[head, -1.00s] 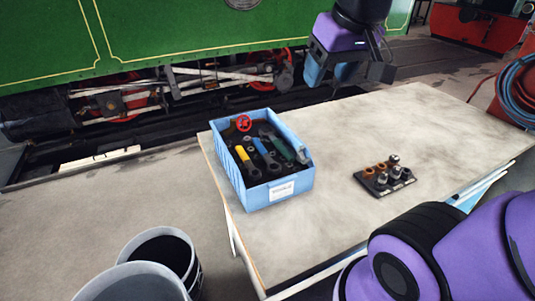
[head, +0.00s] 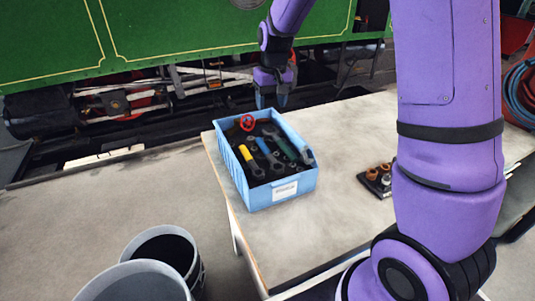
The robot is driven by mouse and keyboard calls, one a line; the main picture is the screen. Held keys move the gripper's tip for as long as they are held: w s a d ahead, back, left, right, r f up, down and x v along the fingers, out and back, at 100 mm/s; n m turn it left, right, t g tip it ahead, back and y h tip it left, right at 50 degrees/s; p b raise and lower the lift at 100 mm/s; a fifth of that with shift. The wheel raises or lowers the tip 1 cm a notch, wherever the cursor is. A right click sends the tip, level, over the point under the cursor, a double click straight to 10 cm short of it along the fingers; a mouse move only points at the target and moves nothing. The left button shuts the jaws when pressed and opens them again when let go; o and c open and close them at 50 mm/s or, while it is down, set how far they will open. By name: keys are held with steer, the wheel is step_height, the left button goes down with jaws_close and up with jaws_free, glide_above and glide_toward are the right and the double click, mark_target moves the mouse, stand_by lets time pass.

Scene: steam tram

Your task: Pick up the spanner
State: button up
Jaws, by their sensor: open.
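A red handwheel (head: 247,122) sits at the bin's far end. A dark tray of small fittings (head: 376,181) is on the bench (head: 330,205), partly behind my arm. Grey buckets (head: 165,253) stand at lower left. The green tram (head: 160,30) is behind.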

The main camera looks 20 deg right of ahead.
steer(key=g, duration=0.1)
glide_above(265, 147)
step_height(265, 147, down, 8)
step_height(265, 147, down, 11)
steer(key=shift+w+f, duration=0.1)
jaws_close()
stand_by(0.4)
